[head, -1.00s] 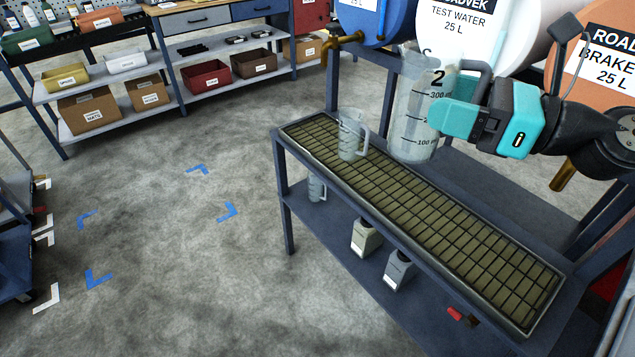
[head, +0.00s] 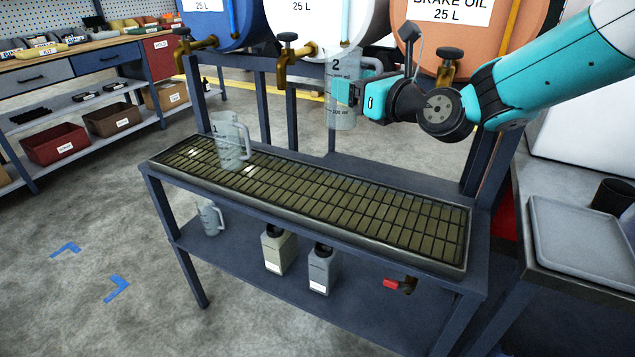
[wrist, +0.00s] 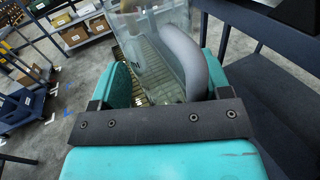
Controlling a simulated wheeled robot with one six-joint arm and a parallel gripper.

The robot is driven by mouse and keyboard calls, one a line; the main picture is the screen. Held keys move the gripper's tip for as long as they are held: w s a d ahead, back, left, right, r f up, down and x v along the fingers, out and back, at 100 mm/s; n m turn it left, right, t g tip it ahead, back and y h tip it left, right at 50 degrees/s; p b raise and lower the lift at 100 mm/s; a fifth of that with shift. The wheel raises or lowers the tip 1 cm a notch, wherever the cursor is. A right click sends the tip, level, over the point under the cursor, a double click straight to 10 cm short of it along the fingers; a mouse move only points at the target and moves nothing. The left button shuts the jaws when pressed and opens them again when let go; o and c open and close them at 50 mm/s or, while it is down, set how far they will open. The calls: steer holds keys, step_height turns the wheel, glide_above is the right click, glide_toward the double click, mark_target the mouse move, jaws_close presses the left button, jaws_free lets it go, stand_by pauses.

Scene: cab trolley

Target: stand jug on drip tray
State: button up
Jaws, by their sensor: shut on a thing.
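A clear jug marked 2 (head: 343,112) is upright in my gripper (head: 345,93), near the taps in the head view. In the wrist view the jug (wrist: 165,50) sits between the two teal fingers of my gripper (wrist: 160,85), its grey handle toward the camera. The drip tray (head: 330,205) is a long grated tray on a dark stand. The jug appears above its back side; the exact gap is hard to tell. Another jug, marked 1 (head: 230,143), stands on the left part of the tray.
Barrels with brass taps (head: 288,50) line the back above the tray. A small jug (head: 209,218) and two bottles (head: 279,250) stand on the lower shelf. A grey tray (head: 578,245) lies on the right-hand bench. The tray's middle and right are clear.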

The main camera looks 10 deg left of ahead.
step_height(320, 180, down, 18)
steer(key=b, duration=0.3)
steer(key=shift+r+b, duration=0.1)
steer(key=shift+b, duration=0.3)
